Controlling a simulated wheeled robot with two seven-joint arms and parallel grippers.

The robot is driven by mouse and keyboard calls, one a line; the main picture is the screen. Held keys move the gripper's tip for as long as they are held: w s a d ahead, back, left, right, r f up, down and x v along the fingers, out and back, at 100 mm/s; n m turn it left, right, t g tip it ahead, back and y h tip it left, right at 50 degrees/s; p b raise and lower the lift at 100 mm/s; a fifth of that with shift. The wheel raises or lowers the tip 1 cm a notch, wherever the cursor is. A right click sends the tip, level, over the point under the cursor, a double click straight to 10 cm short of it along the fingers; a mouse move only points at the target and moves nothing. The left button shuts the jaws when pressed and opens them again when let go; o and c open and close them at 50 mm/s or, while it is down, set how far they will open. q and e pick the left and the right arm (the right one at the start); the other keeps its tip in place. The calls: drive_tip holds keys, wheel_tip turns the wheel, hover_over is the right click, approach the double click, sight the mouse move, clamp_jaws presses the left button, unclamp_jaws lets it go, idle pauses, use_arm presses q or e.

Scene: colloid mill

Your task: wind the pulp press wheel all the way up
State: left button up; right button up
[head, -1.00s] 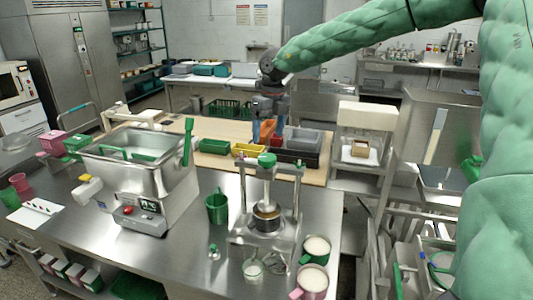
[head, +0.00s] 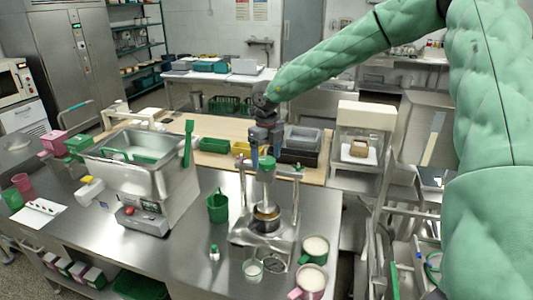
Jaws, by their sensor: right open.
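The pulp press (head: 262,238) stands on the steel bench, a metal frame with two posts and a round pot (head: 266,215) on its base. Its green wheel (head: 266,164) sits at the top on a central screw. My right gripper (head: 265,160) points down right over the wheel, with its fingers at about the wheel's height. The fingers are open, seemingly on either side of the wheel; I cannot tell whether they touch it. My left gripper is not in view.
A steel basin machine (head: 145,180) stands to the left with a green upright handle. A green cup (head: 217,207) is left of the press. White-filled cups (head: 315,248) and a beaker (head: 252,269) stand in front of it. Coloured bins (head: 214,145) lie behind.

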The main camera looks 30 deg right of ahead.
drive_tip(key=shift+f, duration=0.3)
drive_tip(key=c, duration=1)
drive_tip(key=shift+o, duration=0.2)
